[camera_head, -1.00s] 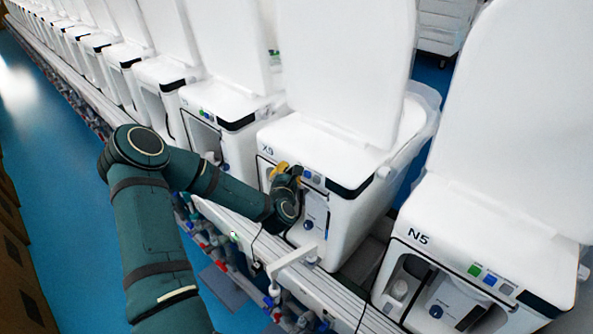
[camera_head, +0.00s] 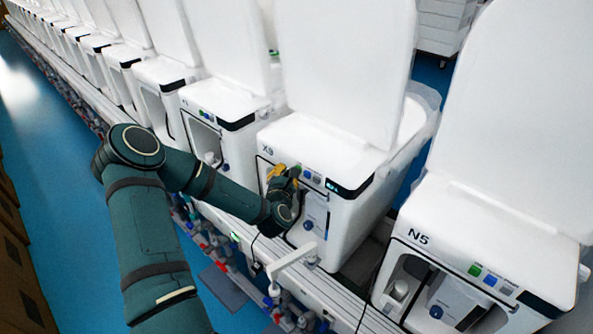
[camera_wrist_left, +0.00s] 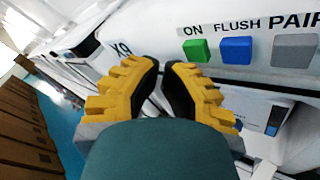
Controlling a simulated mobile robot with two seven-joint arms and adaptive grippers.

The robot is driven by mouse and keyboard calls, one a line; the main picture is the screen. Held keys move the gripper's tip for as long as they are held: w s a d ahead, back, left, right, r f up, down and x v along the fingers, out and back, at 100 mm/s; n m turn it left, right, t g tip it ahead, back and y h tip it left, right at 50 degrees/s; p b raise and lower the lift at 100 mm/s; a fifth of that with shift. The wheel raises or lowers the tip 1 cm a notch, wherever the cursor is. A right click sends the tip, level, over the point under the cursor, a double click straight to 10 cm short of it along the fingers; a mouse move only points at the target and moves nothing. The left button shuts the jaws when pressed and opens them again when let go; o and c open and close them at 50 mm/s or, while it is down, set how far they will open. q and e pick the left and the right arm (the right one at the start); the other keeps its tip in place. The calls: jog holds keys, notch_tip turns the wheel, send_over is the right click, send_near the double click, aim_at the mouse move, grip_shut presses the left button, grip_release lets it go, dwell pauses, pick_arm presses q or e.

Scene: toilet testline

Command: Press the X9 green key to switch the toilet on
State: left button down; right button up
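The X9 toilet (camera_head: 345,215) is the white unit in the middle of the head view; its X9 label (camera_wrist_left: 121,48) shows in the wrist view. Its green ON key (camera_wrist_left: 196,50) is left of the blue FLUSH key (camera_wrist_left: 236,50) and a grey key (camera_wrist_left: 294,51). The X9 display (camera_head: 333,185) glows with small cyan characters. My left gripper (camera_wrist_left: 163,64) has yellow fingers with black pads, tips close together and empty, apart from and left of the green key. My right gripper is not in view.
The N5 toilet (camera_head: 480,250) stands to the right, with its own green, blue and grey keys. More white toilets (camera_head: 215,110) line up to the left. Raised lids stand behind the keys. A white rail (camera_head: 340,305) and pipes run along the front; blue floor (camera_head: 60,170) is open at left.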

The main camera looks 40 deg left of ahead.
pick_arm(q)
jog(key=s, duration=0.6)
jog(key=shift+a, duration=0.25)
dwell(0.5)
jog(key=d+f+m+g+h, duration=0.2)
jog(key=d+f+m+h, duration=0.35)
jog(key=d+m, duration=0.4)
jog(key=d+f+m+g+h, duration=0.2)
jog(key=d+f+m+h, duration=0.4)
jog(key=d, duration=0.7)
jog(key=s+d+f+m+g, duration=0.3)
jog(key=s+d+m, duration=0.3)
jog(key=m, duration=0.3)
jog(key=s+d+f+m+g+h+b, duration=0.1)
jog(key=s+d+f+m+g, duration=0.3)
jog(key=s+d+m+g, duration=0.1)
jog(key=s+d+m, duration=0.1)
jog(key=s+m, duration=0.1)
jog(key=m, duration=0.1)
jog(key=shift+d+m, duration=0.35)
jog(key=shift+d, duration=0.05)
jog(key=shift+s+a, duration=0.1)
